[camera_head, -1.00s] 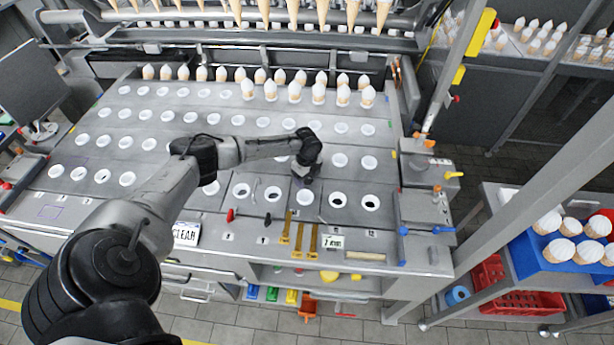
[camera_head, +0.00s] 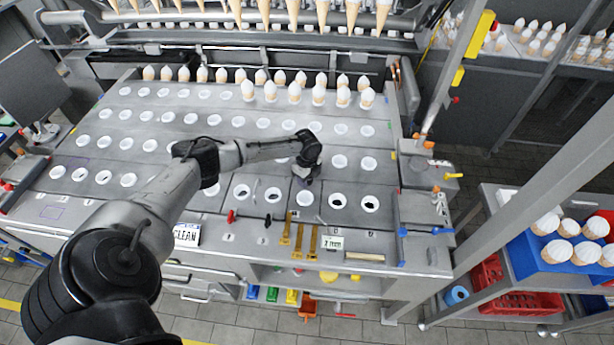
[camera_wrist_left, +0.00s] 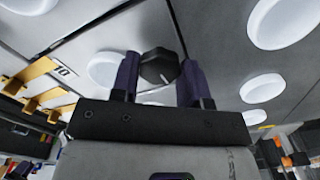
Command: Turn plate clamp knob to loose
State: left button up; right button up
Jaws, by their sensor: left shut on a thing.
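The plate clamp knob (camera_wrist_left: 158,66) is black and faceted, with a pale pointer line. In the left wrist view it sits between the two dark purple fingers of my left gripper (camera_wrist_left: 160,80). The fingers are shut on its sides. In the head view my left gripper (camera_head: 304,176) reaches down to the plate deck (camera_head: 262,207) among the round holes, and its wrist hides the knob there. My right gripper is in neither view.
White-rimmed holes (camera_head: 339,200) surround the gripper. Brass forked pieces (camera_head: 299,235) and a small labelled card (camera_head: 332,242) lie at the deck's front edge. White-tipped cones (camera_head: 318,94) stand in rows behind. A blue tray of cones (camera_head: 565,248) is at the right.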

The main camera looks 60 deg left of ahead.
pick_arm(q)
jog(key=n+p, duration=0.2)
jog(key=n, duration=0.1)
jog(key=shift+d+r+p, duration=0.1)
jog(key=shift+r+p, duration=0.1)
jog(key=shift+p, duration=0.2)
jog(key=n+p, duration=0.3)
jog(key=n, duration=0.2)
jog(key=n+p, duration=0.1)
jog(key=n, duration=0.1)
jog(key=shift+n+p, duration=0.3)
jog(key=shift+n, duration=0.1)
jog(key=n+p, duration=0.1)
jog(key=n, duration=0.1)
jog(key=shift+n, duration=0.4)
jog(key=shift+f+n+p, duration=0.1)
jog(key=shift+n+p, duration=0.45)
jog(key=shift+n, duration=0.25)
jog(key=o, duration=0.9)
